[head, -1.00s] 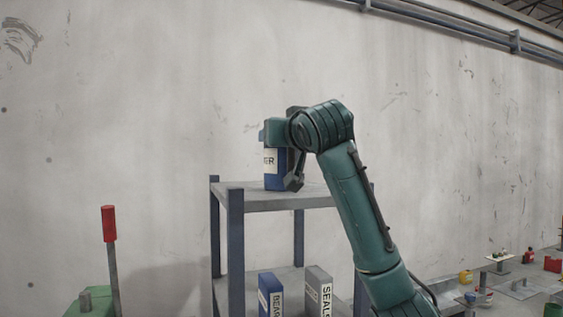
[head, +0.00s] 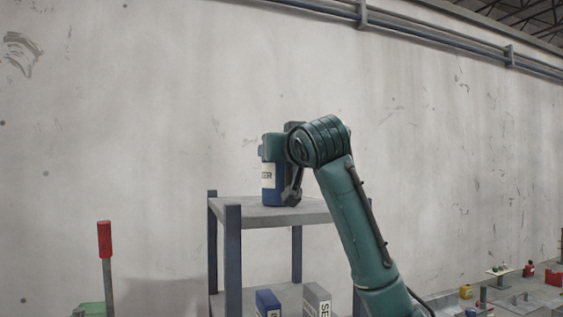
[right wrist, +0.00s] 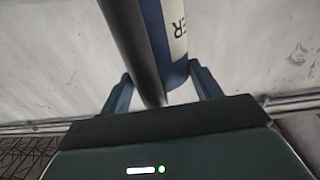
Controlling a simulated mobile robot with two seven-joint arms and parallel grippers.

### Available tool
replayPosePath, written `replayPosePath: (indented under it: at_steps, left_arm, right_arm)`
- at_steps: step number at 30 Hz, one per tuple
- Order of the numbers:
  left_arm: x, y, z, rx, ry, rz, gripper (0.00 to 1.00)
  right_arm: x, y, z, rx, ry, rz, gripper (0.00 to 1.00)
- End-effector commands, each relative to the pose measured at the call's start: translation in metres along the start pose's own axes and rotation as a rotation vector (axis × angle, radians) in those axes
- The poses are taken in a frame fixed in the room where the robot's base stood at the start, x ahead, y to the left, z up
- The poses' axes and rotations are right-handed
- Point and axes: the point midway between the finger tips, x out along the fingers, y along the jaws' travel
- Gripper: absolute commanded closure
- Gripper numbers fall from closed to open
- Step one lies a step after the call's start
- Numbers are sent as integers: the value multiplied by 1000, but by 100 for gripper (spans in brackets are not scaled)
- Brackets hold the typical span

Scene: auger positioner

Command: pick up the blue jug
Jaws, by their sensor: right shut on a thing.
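The blue jug (head: 269,195) with a white label ending in "ER" stands upright on the top shelf of a rack in the head view. My right gripper (head: 278,163) reaches it from the right and is shut on it, hiding its upper part. In the right wrist view, the blue jug (right wrist: 157,38) and a dark round bar beside it lie between the two fingers of my right gripper (right wrist: 162,88). The jug's base appears to rest on the shelf. My left gripper is not in view.
The rack (head: 233,255) has blue posts and grey shelves. Its lower shelf holds another blue container (head: 268,301) and a grey container (head: 316,297). A red-handled lever (head: 105,240) stands at the left. A wall (head: 120,130) is behind. Small objects lie on the floor at right.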

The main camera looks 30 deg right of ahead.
Motion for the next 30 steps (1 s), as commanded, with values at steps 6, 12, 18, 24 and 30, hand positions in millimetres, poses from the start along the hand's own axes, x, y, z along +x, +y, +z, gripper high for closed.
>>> replayPosePath:
  at_steps: [6,12,18,24,30]
  left_arm:
    - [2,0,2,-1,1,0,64]
    - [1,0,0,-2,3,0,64]
    - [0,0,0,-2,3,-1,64]
    - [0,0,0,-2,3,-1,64]
    - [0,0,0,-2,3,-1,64]
  right_arm:
    - [-2,0,-24,3,7,-2,89]
    - [-2,-1,-67,4,6,-3,89]
    - [-1,0,-93,2,5,-1,89]
    - [-1,0,-100,-1,4,-1,89]
    - [-1,0,-99,-1,4,-1,89]
